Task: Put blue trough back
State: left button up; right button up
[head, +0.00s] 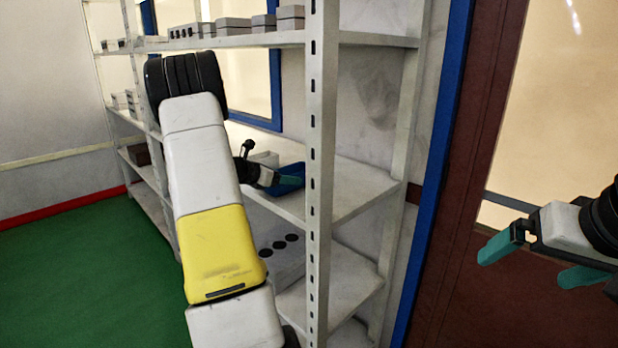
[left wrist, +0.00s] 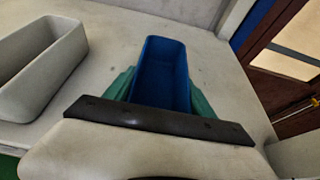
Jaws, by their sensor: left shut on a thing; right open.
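The blue trough (head: 289,179) is at the middle shelf of the metal rack, partly hidden behind a rack post in the head view. In the left wrist view the blue trough (left wrist: 162,75) lies between the green fingers of my left gripper (left wrist: 163,95), which is shut on it. I cannot tell whether its base touches the shelf. My left gripper also shows in the head view (head: 265,178), mostly behind my arm. My right gripper (head: 528,262) is open and empty at the right, in front of the brown door.
A grey trough (left wrist: 38,62) stands to the left of the blue one. The shelf (head: 345,190) has free room to the right. The upright rack post (head: 320,150) stands in front. Boxes sit on the upper shelf (head: 235,27), and a box with dark round holes (head: 283,255) sits below.

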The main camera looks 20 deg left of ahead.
pick_arm(q)
jog(key=shift+f, duration=0.1)
jog(key=o, duration=1.4)
jog(key=shift+o, duration=0.2)
jog(key=shift+s+a+r, duration=0.2)
jog(key=shift+s+r, duration=0.1)
jog(key=shift+s, duration=0.05)
jog(key=v, duration=1.1)
jog(key=shift+s, duration=0.1)
